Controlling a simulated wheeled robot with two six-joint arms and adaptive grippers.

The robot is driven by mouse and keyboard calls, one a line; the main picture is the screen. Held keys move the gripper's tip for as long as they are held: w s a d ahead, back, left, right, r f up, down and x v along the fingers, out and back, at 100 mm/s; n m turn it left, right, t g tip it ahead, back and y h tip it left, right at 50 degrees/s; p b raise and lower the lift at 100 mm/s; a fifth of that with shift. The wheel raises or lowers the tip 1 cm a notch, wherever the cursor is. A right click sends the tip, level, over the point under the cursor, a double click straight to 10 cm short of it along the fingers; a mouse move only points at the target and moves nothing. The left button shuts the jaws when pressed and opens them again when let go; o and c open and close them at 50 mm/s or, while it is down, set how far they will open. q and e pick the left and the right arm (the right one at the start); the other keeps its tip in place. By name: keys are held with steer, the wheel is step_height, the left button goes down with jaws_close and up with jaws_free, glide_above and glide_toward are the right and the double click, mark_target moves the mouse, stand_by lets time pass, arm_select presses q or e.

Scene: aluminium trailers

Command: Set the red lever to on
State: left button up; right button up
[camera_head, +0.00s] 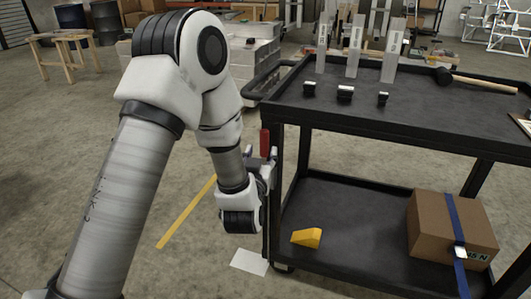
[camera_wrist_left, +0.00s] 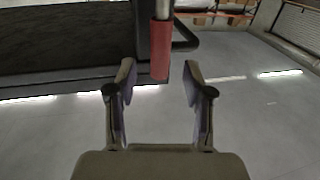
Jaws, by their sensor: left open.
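The red lever (camera_head: 265,143) is mounted at the left side of the black cart (camera_head: 430,128), by its near-left post. Its red grip stands upright in the head view. In the left wrist view the red grip (camera_wrist_left: 160,50) hangs from a metal rod at the top, its end between the two fingertips. My left gripper (camera_head: 264,172) is just below and beside the red grip. In the left wrist view my left gripper (camera_wrist_left: 158,78) is open, with gaps between the grip and both fingers. The lever's base and any on/off marking are hidden or too small to read. My right gripper is not in view.
The cart's top holds clear upright plates (camera_head: 355,50), small black clips (camera_head: 345,93) and a mallet (camera_head: 470,80). The lower shelf holds a yellow wedge (camera_head: 307,238) and a strapped cardboard box (camera_head: 450,232). A white sheet (camera_head: 249,262) lies on the floor beside the cart.

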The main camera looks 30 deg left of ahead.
mark_target(264, 145)
arm_select(q)
steer(key=x, duration=0.6)
steer(key=shift+b, duration=0.35)
jaws_close()
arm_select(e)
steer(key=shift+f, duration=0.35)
arm_select(q)
steer(key=shift+d, duration=0.1)
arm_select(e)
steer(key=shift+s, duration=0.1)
